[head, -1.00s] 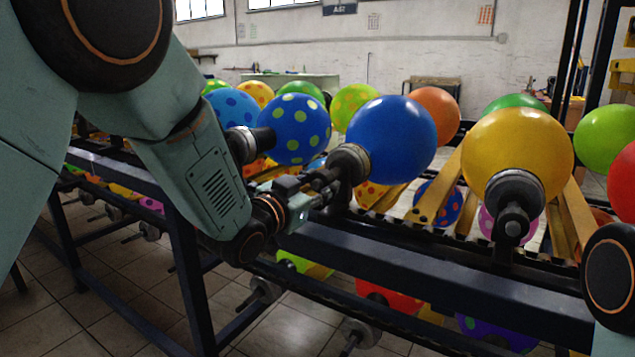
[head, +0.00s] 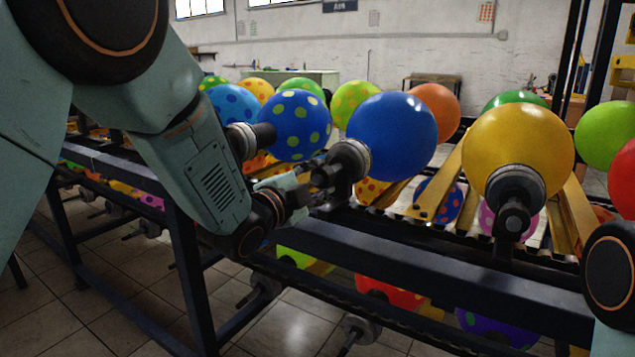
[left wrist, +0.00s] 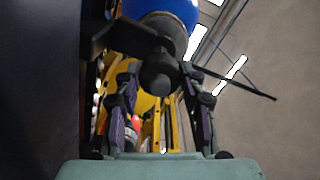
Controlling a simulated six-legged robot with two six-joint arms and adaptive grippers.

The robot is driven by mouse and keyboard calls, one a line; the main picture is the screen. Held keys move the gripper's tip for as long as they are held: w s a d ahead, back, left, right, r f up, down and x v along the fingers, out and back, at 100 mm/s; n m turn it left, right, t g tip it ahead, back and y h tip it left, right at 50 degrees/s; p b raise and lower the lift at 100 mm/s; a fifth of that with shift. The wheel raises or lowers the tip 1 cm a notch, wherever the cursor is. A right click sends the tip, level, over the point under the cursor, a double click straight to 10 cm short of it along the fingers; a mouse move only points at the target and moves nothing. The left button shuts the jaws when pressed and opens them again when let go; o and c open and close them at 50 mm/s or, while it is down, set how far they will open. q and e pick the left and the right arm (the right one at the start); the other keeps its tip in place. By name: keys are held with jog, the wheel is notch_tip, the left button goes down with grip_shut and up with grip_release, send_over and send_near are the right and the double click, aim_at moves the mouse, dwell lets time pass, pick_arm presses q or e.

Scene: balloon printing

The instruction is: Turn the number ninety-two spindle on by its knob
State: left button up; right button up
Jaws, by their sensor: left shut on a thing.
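A plain blue balloon (head: 392,138) sits on a dark spindle (head: 352,160) on the near rail. The spindle's dark round knob (head: 326,176) points toward my left arm. My left gripper (head: 318,182) is at that knob and shut on it. In the left wrist view, the knob (left wrist: 160,76) lies between the two fingers of the left gripper (left wrist: 160,85), below the blue balloon (left wrist: 165,12). The fingers partly hide the knob in the head view. I can read no number on this spindle. My right gripper is out of view.
A yellow balloon (head: 518,150) on a similar spindle (head: 513,195) stands to the right. A polka-dot blue balloon (head: 295,126) is on the left. The dark rail (head: 430,275) runs across below the spindles. More balloons hang beneath it.

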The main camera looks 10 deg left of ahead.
pick_arm(q)
jog(key=shift+m, duration=1.1)
jog(key=o, duration=1.1)
jog(key=shift+o, duration=0.2)
jog(key=shift+s, duration=0.1)
jog(key=v, duration=1.2)
